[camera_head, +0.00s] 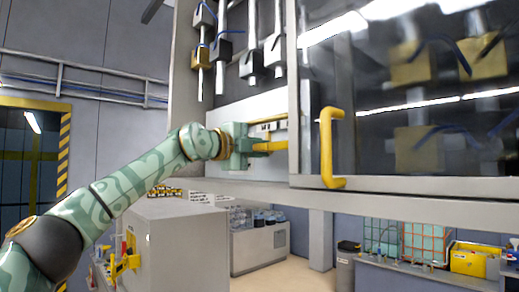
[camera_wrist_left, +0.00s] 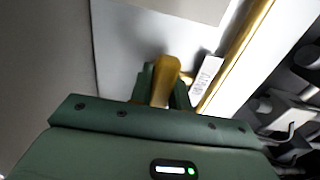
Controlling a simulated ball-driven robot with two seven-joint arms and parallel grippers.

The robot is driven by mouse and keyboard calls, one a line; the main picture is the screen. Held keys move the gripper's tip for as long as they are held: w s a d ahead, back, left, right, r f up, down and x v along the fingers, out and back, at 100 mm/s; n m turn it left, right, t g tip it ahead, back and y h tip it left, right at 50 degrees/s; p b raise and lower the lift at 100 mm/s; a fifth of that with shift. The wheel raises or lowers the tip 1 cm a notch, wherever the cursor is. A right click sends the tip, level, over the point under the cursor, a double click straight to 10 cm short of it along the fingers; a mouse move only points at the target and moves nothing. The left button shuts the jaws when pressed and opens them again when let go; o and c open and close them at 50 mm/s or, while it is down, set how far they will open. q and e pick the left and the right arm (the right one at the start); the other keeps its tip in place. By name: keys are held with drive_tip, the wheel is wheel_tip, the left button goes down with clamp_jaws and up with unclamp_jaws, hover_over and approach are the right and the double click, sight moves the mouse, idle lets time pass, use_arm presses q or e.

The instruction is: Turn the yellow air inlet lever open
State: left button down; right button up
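My left gripper (camera_head: 250,146) is at the white panel inside the cabinet, its arm reaching in from the left. The yellow lever (camera_head: 270,146) shows at its fingertips. In the left wrist view, the lever (camera_wrist_left: 165,82) stands between the two green fingers of the gripper (camera_wrist_left: 164,92). The fingers lie close against both its sides, so the gripper looks shut on it. The lower part of the lever is hidden by the fingers and gripper body. My right gripper is not in view.
A yellow pipe (camera_wrist_left: 237,52) runs beside a white label (camera_wrist_left: 206,76), close to the fingers. A glass door with a yellow handle (camera_head: 326,148) is at the right of the opening. Grey valves and pipes (camera_head: 250,64) hang above. A grey box (camera_head: 172,245) stands below the arm.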

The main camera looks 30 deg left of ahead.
use_arm(q)
drive_tip(key=shift+f+m, duration=0.15)
drive_tip(key=shift+m, duration=0.15)
drive_tip(key=shift+w+m, duration=0.1)
drive_tip(key=shift+m, duration=0.5)
drive_tip(key=m, duration=0.2)
drive_tip(key=shift+m+b, duration=0.3)
drive_tip(key=shift+b, duration=0.1)
drive_tip(key=m, duration=0.5)
drive_tip(key=shift+d, duration=0.1)
drive_tip(key=m+p, duration=0.1)
drive_tip(key=m, duration=0.3)
drive_tip(key=shift+m+p, duration=0.35)
drive_tip(key=shift+m, duration=0.05)
drive_tip(key=shift+d+m+p, duration=0.1)
drive_tip(key=shift+m+p, duration=0.45)
drive_tip(key=shift+m, duration=1.35)
